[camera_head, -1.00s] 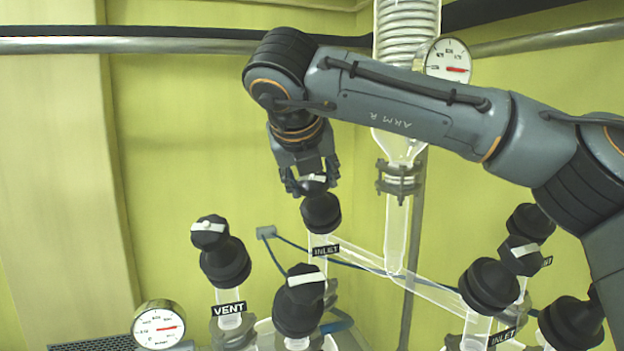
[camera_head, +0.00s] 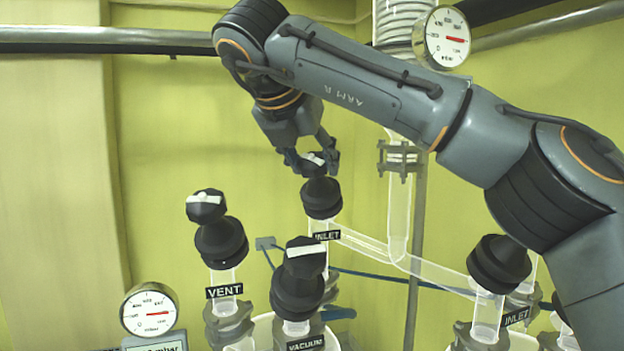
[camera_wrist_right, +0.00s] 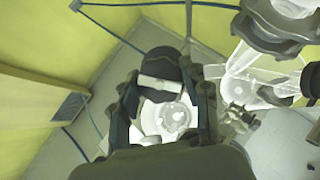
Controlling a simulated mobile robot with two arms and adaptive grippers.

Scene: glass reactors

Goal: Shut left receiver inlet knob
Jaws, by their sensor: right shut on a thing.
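The left receiver inlet knob (camera_head: 314,161) is a black cap with a white bar, on a black valve body (camera_head: 322,197) above the left INLET label (camera_head: 327,236). My right gripper (camera_head: 312,164) reaches down from above with its fingers on both sides of the knob, shut on it. The fingers hide part of the knob's sides. In the right wrist view a dark knob with a white bar (camera_wrist_right: 160,83) shows between the fingers of my right gripper (camera_wrist_right: 165,88). My left gripper is not in view.
The VENT valve (camera_head: 220,240) stands to the left and the VACUUM valve (camera_head: 298,280) in front. Another INLET valve (camera_head: 498,264) stands at right, near my arm. A glass pipe (camera_head: 425,268) and a gauge (camera_head: 447,38) are behind. The wall area at left is clear.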

